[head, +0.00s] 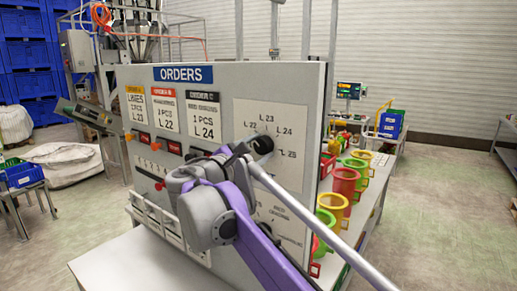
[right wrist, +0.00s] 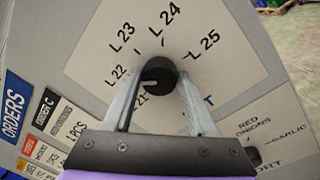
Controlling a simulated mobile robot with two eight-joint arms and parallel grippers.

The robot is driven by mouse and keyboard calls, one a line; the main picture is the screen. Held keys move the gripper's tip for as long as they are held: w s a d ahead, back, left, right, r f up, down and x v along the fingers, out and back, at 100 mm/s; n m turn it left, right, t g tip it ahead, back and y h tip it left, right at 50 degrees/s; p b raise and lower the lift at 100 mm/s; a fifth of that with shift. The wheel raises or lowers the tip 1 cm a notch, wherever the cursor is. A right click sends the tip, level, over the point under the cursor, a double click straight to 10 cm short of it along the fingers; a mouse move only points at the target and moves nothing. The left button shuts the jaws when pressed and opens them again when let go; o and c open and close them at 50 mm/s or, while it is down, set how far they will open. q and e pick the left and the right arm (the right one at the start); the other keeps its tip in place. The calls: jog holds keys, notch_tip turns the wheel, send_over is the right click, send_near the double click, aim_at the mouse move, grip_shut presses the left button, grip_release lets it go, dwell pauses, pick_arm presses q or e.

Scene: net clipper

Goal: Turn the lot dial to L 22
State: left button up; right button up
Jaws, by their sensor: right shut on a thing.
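The lot dial (head: 262,144) is a black round knob on the white label plate (head: 282,113) at the right of the orders panel. In the right wrist view the dial (right wrist: 158,72) sits between my right gripper's two fingers, with L 22, L 23, L 24 and L 25 printed around it. A label ending in 21 is partly hidden by the left finger. A pale mark on the knob's face points left, roughly towards L 22 and the 21 label; I cannot tell exactly which. My right gripper (right wrist: 158,90) is shut on the dial. My left gripper is not in view.
The orders panel (head: 228,78) stands on a pale table (head: 105,265) and carries order cards at its left. Red and green cups (head: 345,180) stand close to the panel's right edge. Blue crates (head: 28,55) are stacked at the far left.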

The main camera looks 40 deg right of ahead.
jog(key=o, duration=1.4)
jog(key=shift+c, duration=0.2)
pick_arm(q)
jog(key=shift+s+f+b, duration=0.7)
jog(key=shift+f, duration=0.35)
pick_arm(e)
jog(key=v, duration=1)
jog(key=shift+a, duration=0.35)
jog(key=shift+s+f, duration=0.1)
jog(key=shift+s, duration=0.1)
jog(key=s+f+m+g+y, duration=0.15)
jog(key=s+f+y, duration=0.3)
jog(key=f, duration=0.95)
jog(key=s+f+m+y, duration=0.3)
jog(key=s+f+y, duration=0.15)
jog(key=f, duration=0.95)
jog(key=s+a+f+m+y, duration=0.2)
jog(key=a+f+y, duration=0.1)
jog(key=f, duration=0.3)
jog(key=s+a+f+m+t+y, duration=0.1)
jog(key=s+a+f+m+y, duration=0.1)
jog(key=a+f, duration=0.3)
jog(key=s+a+f+m+y, duration=0.3)
jog(key=a+f, duration=0.1)
jog(key=f, duration=0.2)
jog(key=shift+f+y, duration=0.3)
jog(key=shift+f, duration=0.05)
